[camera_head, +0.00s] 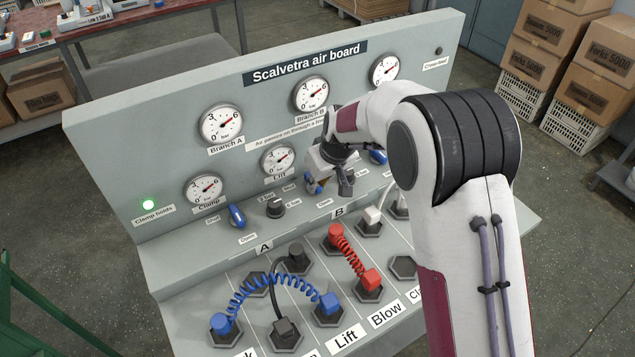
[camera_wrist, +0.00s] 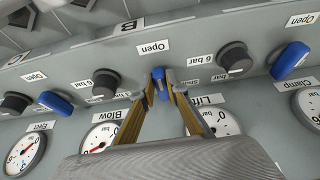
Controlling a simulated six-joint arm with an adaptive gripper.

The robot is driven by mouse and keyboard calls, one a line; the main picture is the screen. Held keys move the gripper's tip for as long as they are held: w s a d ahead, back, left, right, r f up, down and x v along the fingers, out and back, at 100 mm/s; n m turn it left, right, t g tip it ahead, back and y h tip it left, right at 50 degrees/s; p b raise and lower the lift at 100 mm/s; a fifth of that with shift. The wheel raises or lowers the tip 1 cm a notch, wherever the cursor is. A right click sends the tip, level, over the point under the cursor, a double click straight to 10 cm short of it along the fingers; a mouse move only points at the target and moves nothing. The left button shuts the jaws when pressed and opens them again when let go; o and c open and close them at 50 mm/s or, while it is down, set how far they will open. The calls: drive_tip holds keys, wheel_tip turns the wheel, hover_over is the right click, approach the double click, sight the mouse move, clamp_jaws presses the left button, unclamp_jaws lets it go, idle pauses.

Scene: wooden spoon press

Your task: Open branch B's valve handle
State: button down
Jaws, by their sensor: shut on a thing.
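Branch B's valve handle (camera_wrist: 159,76) is a small blue lever under the board's gauges. In the wrist view it stands between my gripper's yellow-sided fingertips (camera_wrist: 164,86), and my gripper is shut on it. Its free end points towards the Open label (camera_wrist: 154,47). In the head view my gripper (camera_head: 326,182) is at the panel just above the B label (camera_head: 339,211). A bit of the blue handle (camera_head: 312,183) shows there, and the rest is hidden by the gripper. The Branch B gauge (camera_head: 310,95) is above, with its needle off zero.
A dark knob sits close on each side, right (camera_wrist: 235,57) and left (camera_wrist: 107,80) in the wrist view. Other blue handles (camera_head: 237,216) (camera_head: 378,157) flank these. Below, blue (camera_head: 275,285) and red (camera_head: 348,252) coiled hoses rise from the sloping panel. A green lamp (camera_head: 148,205) glows.

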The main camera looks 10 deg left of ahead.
idle(0.4)
drive_tip(key=c, duration=2)
unclamp_jaws()
drive_tip(key=shift+r, duration=0.1)
drive_tip(key=shift+v, duration=5.9)
drive_tip(key=shift+d, duration=0.1)
